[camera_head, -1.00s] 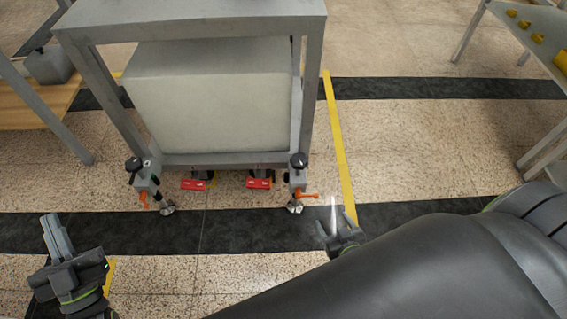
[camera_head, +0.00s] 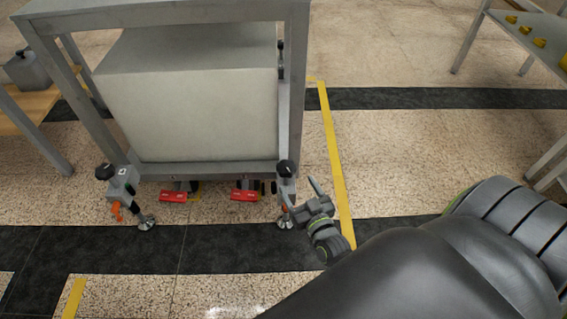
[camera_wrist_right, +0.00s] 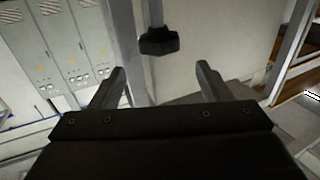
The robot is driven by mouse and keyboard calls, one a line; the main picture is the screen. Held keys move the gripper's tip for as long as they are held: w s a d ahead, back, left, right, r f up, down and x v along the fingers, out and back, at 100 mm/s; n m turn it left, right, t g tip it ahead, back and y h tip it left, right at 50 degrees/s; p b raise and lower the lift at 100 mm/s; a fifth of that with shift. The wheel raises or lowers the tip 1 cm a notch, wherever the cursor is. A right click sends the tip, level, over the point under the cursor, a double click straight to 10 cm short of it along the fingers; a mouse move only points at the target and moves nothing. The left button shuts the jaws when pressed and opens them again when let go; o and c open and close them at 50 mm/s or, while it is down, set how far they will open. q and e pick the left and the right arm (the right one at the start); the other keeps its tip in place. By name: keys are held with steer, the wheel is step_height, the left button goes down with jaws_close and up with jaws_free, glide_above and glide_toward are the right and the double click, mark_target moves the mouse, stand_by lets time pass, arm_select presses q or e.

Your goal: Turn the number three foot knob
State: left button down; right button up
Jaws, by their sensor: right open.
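The grey metal frame (camera_head: 225,168) stands on feet with black knobs. A black foot knob (camera_head: 285,168) tops the front right foot. Another black knob (camera_head: 104,172) tops the front left foot, with an orange handle (camera_head: 116,210) below it. I cannot read numbers on the feet. My right gripper (camera_head: 303,197) is open and empty, just right of and below the front right knob. It partly hides that foot. In the right wrist view a black lobed knob (camera_wrist_right: 159,42) is ahead of the open fingers, apart from them. My left gripper is out of view.
Red pedals (camera_head: 173,196) sit under the frame's front edge. A large pale block (camera_head: 190,110) fills the frame. A yellow floor line (camera_head: 335,160) runs to the right. A table with yellow parts (camera_head: 540,42) stands at the far right. The floor between is clear.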

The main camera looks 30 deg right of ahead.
mark_target(284, 161)
steer(key=w, duration=0.3)
steer(key=w+d, duration=0.1)
steer(key=w, duration=0.3)
steer(key=w+b, duration=0.1)
steer(key=w, duration=0.2)
steer(key=shift+w+d, duration=0.35)
steer(key=shift+d, duration=0.05)
steer(key=shift+c, duration=0.3)
steer(key=c, duration=0.9)
